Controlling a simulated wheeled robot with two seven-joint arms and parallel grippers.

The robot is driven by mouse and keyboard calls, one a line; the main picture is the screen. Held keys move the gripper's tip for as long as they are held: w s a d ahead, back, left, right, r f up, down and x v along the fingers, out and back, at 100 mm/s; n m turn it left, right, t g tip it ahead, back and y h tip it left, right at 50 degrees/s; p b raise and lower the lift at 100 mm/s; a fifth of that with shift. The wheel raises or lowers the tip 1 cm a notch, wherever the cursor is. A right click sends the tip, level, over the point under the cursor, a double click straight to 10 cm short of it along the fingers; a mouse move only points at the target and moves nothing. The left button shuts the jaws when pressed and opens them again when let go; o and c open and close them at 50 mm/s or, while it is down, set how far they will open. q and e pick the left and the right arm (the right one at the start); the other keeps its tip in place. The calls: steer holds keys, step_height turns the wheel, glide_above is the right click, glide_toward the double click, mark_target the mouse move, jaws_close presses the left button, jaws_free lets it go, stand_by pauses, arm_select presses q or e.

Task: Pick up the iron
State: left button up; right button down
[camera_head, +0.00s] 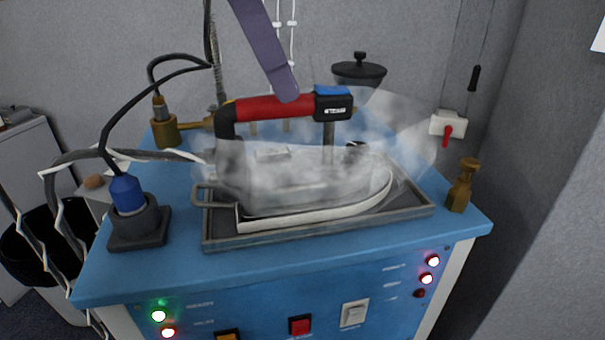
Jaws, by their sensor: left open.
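The iron (245,175) is a large steam iron with a red and black handle (268,108) and a blue-and-black block at the handle's right end. It rests in a grey metal tray (325,230) on a blue workstation. White steam hides much of its body. A flat purple-grey bar (266,45) comes down from the top edge, and its rounded end overlaps the top of the handle. It may be a finger of my left gripper; I cannot tell whether it touches the handle. No second finger shows. My right gripper does not show.
The blue workstation (160,270) has lit lamps and switches on its front. A blue plug in a black socket (138,225) stands at left with cables. Brass fittings stand at back left and right (462,186). A dark lidded pot (359,70) is behind. A grey wall closes the right.

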mark_target(327, 109)
arm_select(q)
steer(key=x, duration=0.4)
steer(key=shift+w+d+f, duration=0.1)
steer(key=shift+d+f, duration=0.1)
steer(key=shift+f, duration=0.1)
jaws_close()
steer(key=shift+r, duration=0.25)
